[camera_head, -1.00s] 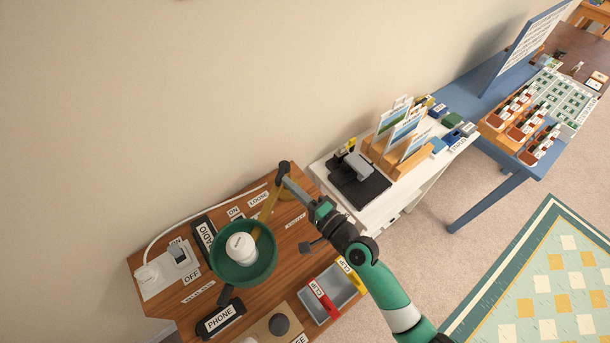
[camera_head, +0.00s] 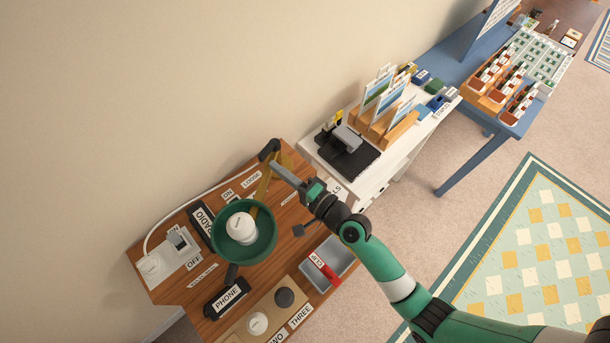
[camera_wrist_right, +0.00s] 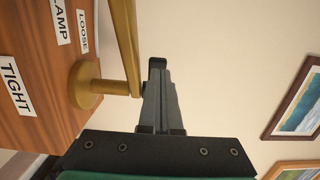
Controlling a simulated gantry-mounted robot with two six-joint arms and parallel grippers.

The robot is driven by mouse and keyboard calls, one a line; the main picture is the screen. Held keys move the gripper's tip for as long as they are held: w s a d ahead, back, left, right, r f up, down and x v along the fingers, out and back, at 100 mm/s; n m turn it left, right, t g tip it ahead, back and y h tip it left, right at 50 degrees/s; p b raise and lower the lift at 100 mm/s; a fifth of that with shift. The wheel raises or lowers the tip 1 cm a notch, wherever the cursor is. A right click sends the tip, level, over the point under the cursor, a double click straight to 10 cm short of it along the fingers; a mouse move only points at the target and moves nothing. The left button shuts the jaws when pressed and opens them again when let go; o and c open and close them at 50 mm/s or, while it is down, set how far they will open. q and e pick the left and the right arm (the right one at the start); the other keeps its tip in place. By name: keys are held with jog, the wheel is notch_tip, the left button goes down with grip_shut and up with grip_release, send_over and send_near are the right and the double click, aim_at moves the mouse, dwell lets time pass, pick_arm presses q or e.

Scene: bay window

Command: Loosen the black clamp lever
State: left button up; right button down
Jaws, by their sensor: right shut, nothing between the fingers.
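A black piece (camera_head: 270,150), which looks like the clamp lever, sits at the far end of my right fingers, beside the lamp's brass arm (camera_head: 262,190). It also shows as a small black end (camera_wrist_right: 157,62) in the right wrist view. My right gripper (camera_head: 277,165) is shut and empty, its grey fingers pointing up-left at this piece. I cannot tell whether they touch. In the wrist view the shut fingers (camera_wrist_right: 155,90) lie right beside the brass arm (camera_wrist_right: 125,45). A LOOSE label (camera_head: 252,178) and a TIGHT label (camera_wrist_right: 15,88) lie on the desk. My left gripper is not in view.
The lamp's green shade (camera_head: 268,258) stands left of my right arm. The wooden desk (camera_head: 175,290) also holds a phone block (camera_head: 212,307), switches and a grey tray with a red clip (camera_head: 325,268). A white table with card racks is at the right. Wall lies behind.

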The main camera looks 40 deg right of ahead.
jog(key=s+d, duration=0.1)
jog(key=s, duration=0.8)
jog(key=shift+b, duration=0.4)
